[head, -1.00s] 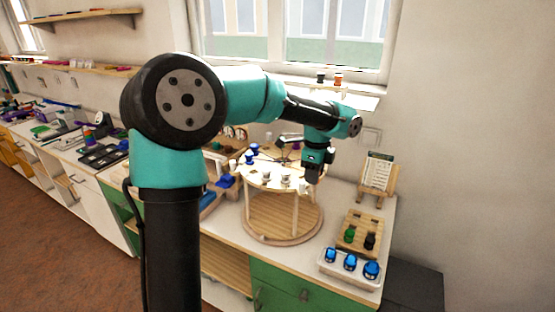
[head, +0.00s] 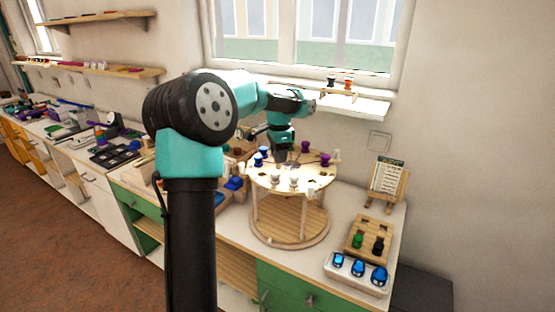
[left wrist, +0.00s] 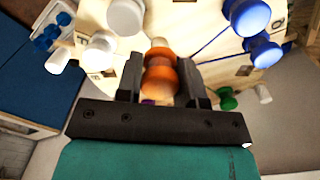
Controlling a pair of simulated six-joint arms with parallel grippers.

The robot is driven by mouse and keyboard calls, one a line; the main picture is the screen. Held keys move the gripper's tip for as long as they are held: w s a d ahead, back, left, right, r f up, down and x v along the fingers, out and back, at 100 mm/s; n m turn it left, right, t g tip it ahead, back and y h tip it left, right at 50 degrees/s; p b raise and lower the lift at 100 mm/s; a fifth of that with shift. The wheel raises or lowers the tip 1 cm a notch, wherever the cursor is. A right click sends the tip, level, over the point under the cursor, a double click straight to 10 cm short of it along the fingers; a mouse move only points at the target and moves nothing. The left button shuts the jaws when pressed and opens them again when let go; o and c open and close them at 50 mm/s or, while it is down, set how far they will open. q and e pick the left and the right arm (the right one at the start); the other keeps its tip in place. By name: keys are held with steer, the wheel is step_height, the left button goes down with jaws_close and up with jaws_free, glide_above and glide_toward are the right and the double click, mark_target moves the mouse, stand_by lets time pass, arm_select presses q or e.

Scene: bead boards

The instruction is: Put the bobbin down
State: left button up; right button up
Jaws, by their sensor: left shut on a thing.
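An orange bobbin (left wrist: 160,76) sits between the two fingers of my left gripper (left wrist: 162,84) in the left wrist view, and the gripper is shut on it. In the head view my left gripper (head: 283,156) is over the far part of the stand's round wooden top (head: 262,180). The orange bobbin cannot be made out there. The left wrist view shows the board close by, but I cannot tell whether the bobbin touches it. My right gripper is not in view.
On the top stand white bobbins (head: 294,181), blue bobbins (head: 258,159) and purple bobbins (head: 325,159). A wooden rack with a green bobbin (head: 358,240) and a tray of blue items (head: 359,269) stand at the right. A card on an easel (head: 387,178) stands behind them.

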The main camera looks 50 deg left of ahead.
arm_select(q)
steer(key=shift+s+a, duration=0.2)
steer(key=shift+a, duration=0.25)
steer(key=w+a+f, duration=0.1)
steer(key=w+a, duration=0.9)
steer(key=a, duration=0.1)
steer(key=shift+w+a+f, duration=0.15)
steer(key=shift+a+f, duration=0.05)
steer(key=shift+a, duration=0.15)
steer(key=shift+w+a+f, duration=0.15)
stand_by(0.4)
steer(key=shift+f, duration=1.65)
steer(key=shift+f, duration=0.1)
